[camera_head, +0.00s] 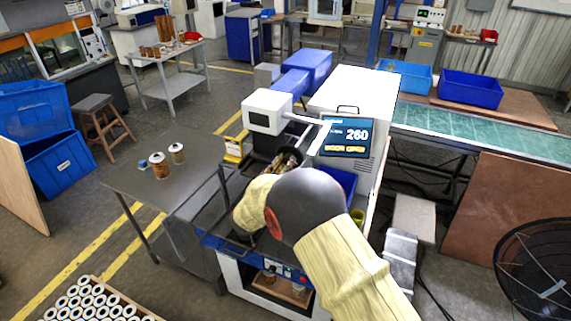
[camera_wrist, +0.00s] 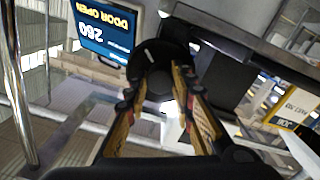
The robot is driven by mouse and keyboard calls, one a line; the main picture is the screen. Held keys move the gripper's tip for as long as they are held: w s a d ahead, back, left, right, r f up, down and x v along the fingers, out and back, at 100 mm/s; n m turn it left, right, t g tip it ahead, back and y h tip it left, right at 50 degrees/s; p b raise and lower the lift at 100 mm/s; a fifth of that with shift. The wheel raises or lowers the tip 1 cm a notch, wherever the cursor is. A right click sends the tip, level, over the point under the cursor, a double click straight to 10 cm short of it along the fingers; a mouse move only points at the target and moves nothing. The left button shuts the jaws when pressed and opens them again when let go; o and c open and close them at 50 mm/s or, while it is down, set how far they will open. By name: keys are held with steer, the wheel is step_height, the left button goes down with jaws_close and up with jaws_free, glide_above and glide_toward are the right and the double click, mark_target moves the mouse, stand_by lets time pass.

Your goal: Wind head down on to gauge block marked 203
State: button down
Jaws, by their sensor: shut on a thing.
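My arm reaches into the white machine (camera_head: 350,95), and my gripper (camera_head: 285,162) is at its open front bay. In the wrist view my gripper's fingers (camera_wrist: 160,85) close on a round black knob (camera_wrist: 152,58) with a white mark on its face. The machine's screen (camera_head: 346,136) reads 260; in the wrist view the screen (camera_wrist: 106,28) shows upside down with DOOR OPEN and 260. A yellow-bordered job card (camera_wrist: 292,106) appears to read PART 203. I cannot make out the head or a gauge block; my arm and gripper cover much of the bay.
A grey table (camera_head: 130,185) with filter cartridges (camera_head: 168,160) stands left of the machine. A crate of white-ended cartridges (camera_head: 95,300) is at the lower left. A green conveyor (camera_head: 480,135) with blue bins runs right. A black fan (camera_head: 535,270) stands at the lower right.

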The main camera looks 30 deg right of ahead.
steer(key=m+b, duration=0.5)
steer(key=shift+f+m, duration=0.1)
steer(key=shift+m, duration=0.3)
steer(key=m+b, duration=1)
steer(key=b, duration=0.1)
steer(key=shift+f+m, duration=0.1)
steer(key=shift+m, duration=0.2)
steer(key=m+b, duration=0.4)
steer(key=b, duration=0.2)
steer(key=shift+m, duration=0.3)
steer(key=shift+m+b, duration=0.75)
steer(key=shift+m, duration=0.05)
steer(key=shift+r, duration=0.2)
steer(key=c, duration=1.5)
jaws_free()
steer(key=shift+y, duration=0.3)
